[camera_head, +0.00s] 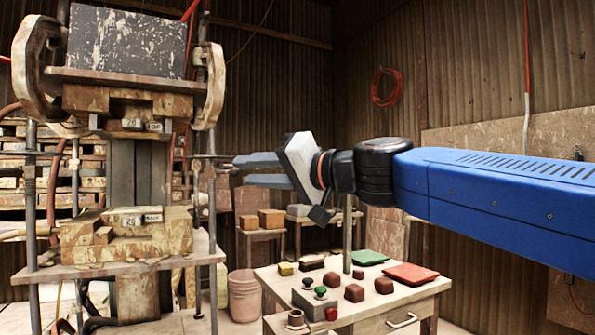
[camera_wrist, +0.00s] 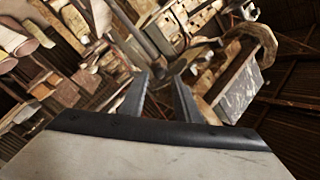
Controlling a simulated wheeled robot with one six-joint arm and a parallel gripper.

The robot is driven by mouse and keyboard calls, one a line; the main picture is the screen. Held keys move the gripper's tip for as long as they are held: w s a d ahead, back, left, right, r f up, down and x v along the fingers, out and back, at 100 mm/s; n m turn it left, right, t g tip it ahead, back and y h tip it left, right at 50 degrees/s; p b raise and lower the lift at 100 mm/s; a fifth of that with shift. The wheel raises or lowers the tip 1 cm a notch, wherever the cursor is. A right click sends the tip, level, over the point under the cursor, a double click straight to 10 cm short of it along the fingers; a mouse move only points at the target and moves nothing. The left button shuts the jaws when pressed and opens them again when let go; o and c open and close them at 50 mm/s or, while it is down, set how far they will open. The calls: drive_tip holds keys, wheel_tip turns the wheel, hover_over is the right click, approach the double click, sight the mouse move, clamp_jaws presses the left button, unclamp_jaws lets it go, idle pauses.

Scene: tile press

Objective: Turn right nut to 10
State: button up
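The tile press (camera_head: 140,255) stands at the left in the head view. On its right threaded rod (camera_head: 212,210), a nut with a thin crossbar (camera_head: 207,157) shows at mid height; any number beside it is too small to read. My gripper (camera_head: 238,171) points left toward that rod, just right of the nut, with its two fingers apart and nothing seen between them. In the wrist view my gripper (camera_wrist: 161,77) also has its fingers apart, with press parts beyond the tips. Whether a finger touches the nut's crossbar I cannot tell.
A small table (camera_head: 345,305) below my arm holds green and red buttons, several brown blocks, a green pad (camera_head: 367,257) and a red pad (camera_head: 410,274). The press's upper clamp (camera_head: 208,85) overhangs near the right rod.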

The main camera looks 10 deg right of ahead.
drive_tip(key=v, duration=1.1)
drive_tip(key=shift+d+r, duration=0.1)
idle(0.5)
drive_tip(key=s+d+f+g+h, duration=0.2)
drive_tip(key=d+f+h, duration=0.1)
drive_tip(key=f, duration=1.1)
drive_tip(key=s+d+f+g+h, duration=0.2)
drive_tip(key=f+h, duration=0.1)
drive_tip(key=f, duration=1.1)
drive_tip(key=s+d+f+g+h, duration=0.2)
drive_tip(key=d+f, duration=0.4)
drive_tip(key=f, duration=0.5)
drive_tip(key=s+d+f+g+h, duration=0.1)
drive_tip(key=s+d+f+h, duration=0.4)
drive_tip(key=f, duration=0.5)
drive_tip(key=s+d, duration=0.1)
drive_tip(key=s, duration=0.1)
drive_tip(key=shift+s+f+g, duration=0.25)
drive_tip(key=shift+f+g, duration=0.15)
drive_tip(key=shift+d, duration=0.1)
